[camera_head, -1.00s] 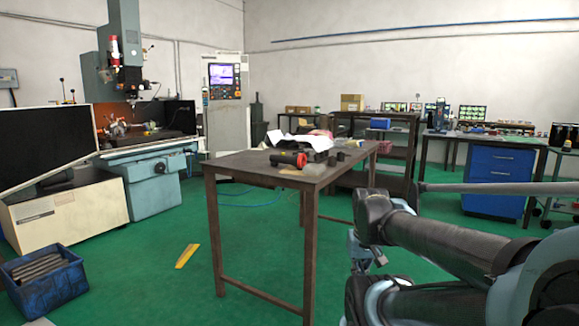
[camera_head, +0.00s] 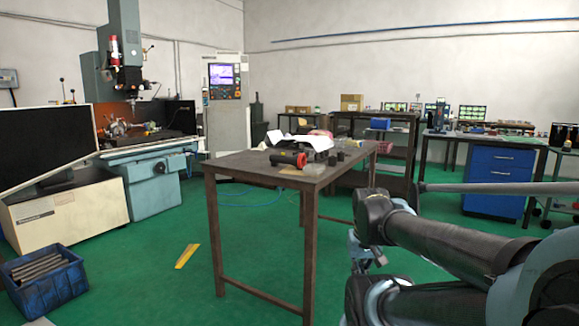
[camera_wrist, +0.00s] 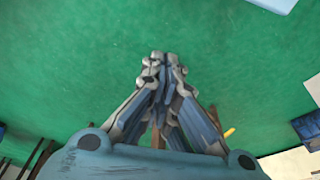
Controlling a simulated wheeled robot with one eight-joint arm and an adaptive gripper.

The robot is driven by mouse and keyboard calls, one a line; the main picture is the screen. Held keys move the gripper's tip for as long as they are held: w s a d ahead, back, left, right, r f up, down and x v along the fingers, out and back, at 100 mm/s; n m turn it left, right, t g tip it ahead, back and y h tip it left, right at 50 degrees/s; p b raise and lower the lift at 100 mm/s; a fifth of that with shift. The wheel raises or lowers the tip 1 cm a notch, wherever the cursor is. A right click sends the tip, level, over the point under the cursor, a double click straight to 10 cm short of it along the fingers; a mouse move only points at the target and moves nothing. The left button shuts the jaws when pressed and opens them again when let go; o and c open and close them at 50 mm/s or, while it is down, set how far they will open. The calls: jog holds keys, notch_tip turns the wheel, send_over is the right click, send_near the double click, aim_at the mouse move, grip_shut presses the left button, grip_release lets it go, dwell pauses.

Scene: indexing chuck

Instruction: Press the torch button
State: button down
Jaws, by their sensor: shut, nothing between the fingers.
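The torch (camera_head: 289,159), black with a red end, lies on the near part of the brown table (camera_head: 237,167) in the head view. Its button is too small to make out. My gripper (camera_wrist: 163,60) shows in the wrist view with its fingers together and nothing between them, over green floor. In the head view my arm is at the lower right, in front of and to the right of the table, apart from the torch. The gripper's fingertips cannot be made out there. The torch does not show clearly in the wrist view.
White paper and dark items lie behind the torch on the table. A blue crate (camera_head: 45,281) stands on the floor at lower left. A milling machine (camera_head: 150,150) stands at the left. A blue drawer cabinet (camera_head: 497,180) is at the right. Green floor left of the table is mostly clear.

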aim_at(283, 154)
dwell(0.8)
jog(key=w+a+r+n+t, duration=0.2)
jog(key=w+a+r+n, duration=0.15)
jog(key=w+r, duration=1.15)
jog(key=w+a+r+n+t, duration=0.2)
jog(key=w+a+r, duration=0.2)
jog(key=w+r, duration=1.2)
jog(key=w+a+r+n+t, duration=0.1)
jog(key=w+a, duration=0.4)
jog(key=w, duration=0.7)
jog(key=w+a+r+n+t+y, duration=0.1)
jog(key=w+a, duration=0.5)
jog(key=w, duration=0.6)
jog(key=w+a+r+n+y, duration=0.1)
jog(key=w+a+n, duration=0.2)
jog(key=w, duration=0.9)
jog(key=a, duration=0.3)
jog(key=shift+w+r+n+t, duration=0.25)
jog(key=shift+r+n+t, duration=0.1)
jog(key=shift+r+t, duration=0.05)
jog(key=shift+f, duration=0.15)
